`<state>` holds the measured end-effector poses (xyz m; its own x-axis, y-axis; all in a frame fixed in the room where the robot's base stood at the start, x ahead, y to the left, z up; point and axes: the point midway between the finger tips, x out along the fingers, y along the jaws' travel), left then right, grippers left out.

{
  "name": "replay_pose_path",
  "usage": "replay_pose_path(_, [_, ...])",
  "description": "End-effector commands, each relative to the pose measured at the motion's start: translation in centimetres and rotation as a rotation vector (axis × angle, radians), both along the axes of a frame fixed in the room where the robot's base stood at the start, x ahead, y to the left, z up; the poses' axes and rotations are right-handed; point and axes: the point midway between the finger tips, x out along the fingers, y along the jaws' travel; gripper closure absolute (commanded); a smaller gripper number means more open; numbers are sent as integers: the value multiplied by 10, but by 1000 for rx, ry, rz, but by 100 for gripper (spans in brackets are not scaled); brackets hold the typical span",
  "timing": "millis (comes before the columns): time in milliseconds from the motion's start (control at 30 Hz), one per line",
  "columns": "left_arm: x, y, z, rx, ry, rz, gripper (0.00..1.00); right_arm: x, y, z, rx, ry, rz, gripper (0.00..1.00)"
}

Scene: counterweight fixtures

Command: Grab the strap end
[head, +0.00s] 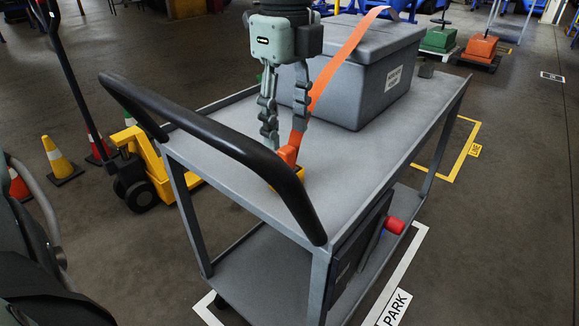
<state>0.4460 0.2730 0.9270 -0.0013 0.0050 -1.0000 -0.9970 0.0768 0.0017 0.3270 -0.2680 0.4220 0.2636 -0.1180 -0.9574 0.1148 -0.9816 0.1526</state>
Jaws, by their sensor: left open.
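An orange strap (340,62) rises from near the grey box and runs down toward the near end of the cart top. Its thicker orange strap end (289,155) is low behind the black cart handle, which partly hides it. My left gripper (284,138) points down from the top of the view, its two fingers apart. The strap end is close to the fingertips, by the right finger; I cannot tell whether they touch. My right gripper is out of view.
The grey cart (350,150) carries a lidded grey box (355,85) at its far part. The black handle (215,135) arches over the near end. A yellow pallet jack (150,170) and cones (60,160) stand left. The cart top's right side is mostly clear.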

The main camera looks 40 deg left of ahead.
Motion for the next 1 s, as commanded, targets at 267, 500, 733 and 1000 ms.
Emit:
replay_pose_path(267, [-2,0,-40,-5,2,-1,53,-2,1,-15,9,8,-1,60])
replay_pose_path(500, [-1,0,-52,-5,-3,0,53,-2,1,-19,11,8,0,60])
replay_pose_path(733, [-1,0,-52,-5,-3,0,66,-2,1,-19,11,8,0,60])
replay_pose_path(1000, [-1,0,-52,-5,-3,0,99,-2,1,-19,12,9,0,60])
